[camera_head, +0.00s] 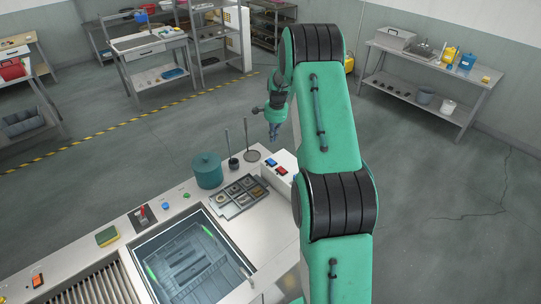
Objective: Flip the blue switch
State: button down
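A small blue switch (271,162) sits on the top of a white control box (268,173) at the right end of the steel counter. A red switch (283,171) is beside it, to the lower right. My gripper (274,138) hangs from my green arm with its fingers pointing down. In the picture it is just above the blue switch and appears apart from it. The gripper is small here, and I cannot tell whether its fingers are open or shut. My arm hides the right part of the control box.
The counter holds a tank (190,262) with a metal rim, a teal pot (207,170), a tray of metal parts (240,196), two upright rods (247,138), a red lever (142,212) and a sponge (107,236). Open floor lies beyond the counter.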

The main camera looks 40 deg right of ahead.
aim_at(270, 160)
jog(key=shift+f, duration=0.2)
jog(key=f, duration=0.4)
jog(key=w+f+p, duration=0.1)
jog(key=f, duration=0.4)
jog(key=f+p, duration=0.1)
jog(key=f, duration=0.3)
jog(key=shift+w+f, duration=0.3)
jog(key=shift+w, duration=0.05)
dwell(0.3)
